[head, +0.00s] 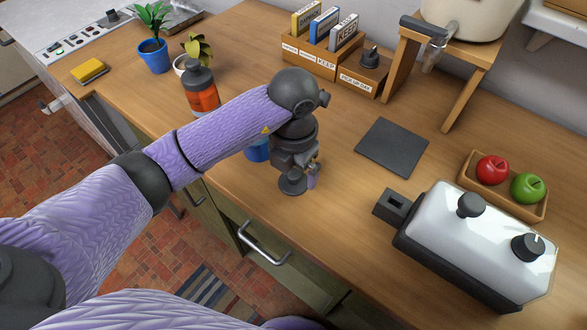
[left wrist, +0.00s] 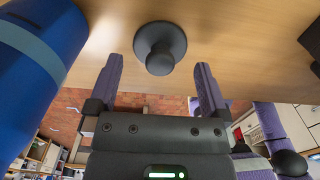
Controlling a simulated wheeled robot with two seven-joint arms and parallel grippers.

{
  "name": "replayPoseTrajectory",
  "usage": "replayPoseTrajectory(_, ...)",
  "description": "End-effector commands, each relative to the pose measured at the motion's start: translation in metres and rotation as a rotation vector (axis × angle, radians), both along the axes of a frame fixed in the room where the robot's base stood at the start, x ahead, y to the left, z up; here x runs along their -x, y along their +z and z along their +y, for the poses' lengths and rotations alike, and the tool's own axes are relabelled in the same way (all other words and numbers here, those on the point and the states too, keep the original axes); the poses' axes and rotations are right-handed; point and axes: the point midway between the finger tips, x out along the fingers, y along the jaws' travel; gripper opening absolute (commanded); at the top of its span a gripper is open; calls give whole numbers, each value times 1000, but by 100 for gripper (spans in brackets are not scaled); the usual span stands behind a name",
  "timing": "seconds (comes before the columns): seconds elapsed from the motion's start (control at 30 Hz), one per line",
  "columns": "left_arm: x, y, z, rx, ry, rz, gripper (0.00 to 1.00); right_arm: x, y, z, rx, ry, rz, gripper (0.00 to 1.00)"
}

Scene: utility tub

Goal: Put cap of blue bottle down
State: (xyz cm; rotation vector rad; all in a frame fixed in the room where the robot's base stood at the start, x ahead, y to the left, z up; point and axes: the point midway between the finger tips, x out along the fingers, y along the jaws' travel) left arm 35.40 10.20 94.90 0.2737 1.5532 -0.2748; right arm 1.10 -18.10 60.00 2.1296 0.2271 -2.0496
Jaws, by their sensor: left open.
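The dark grey cap (head: 291,187), a round disc with a knob, rests on the wooden counter near its front edge. In the left wrist view the cap (left wrist: 160,40) lies ahead of the fingers, its knob toward the camera. My right gripper is not in view.
An orange bottle with a grey lid (head: 203,95) stands behind my left arm. A dark square mat (head: 392,147) lies right of the gripper. A white-topped appliance (head: 475,245) and an apple tray (head: 515,206) are further right. The counter between cap and mat is clear.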

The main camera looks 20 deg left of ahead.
Motion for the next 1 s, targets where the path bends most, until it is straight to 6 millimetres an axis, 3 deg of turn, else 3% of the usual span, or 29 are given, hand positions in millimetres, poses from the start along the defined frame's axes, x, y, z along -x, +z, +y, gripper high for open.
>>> replayPoseTrajectory(0.03, -1, 19, 0, 1, 0, -7, 100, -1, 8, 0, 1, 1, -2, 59)
replayPoseTrajectory(0.2, -1, 68, 0, -1, 0, -7, 100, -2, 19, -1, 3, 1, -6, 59)
replayPoseTrajectory(0.37, -1, 97, 0, -1, 0, -4, 100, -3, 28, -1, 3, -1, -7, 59)
replayPoseTrajectory(1.0, 0, 102, 0, 0, 1, 0, 100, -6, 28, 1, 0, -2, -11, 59)
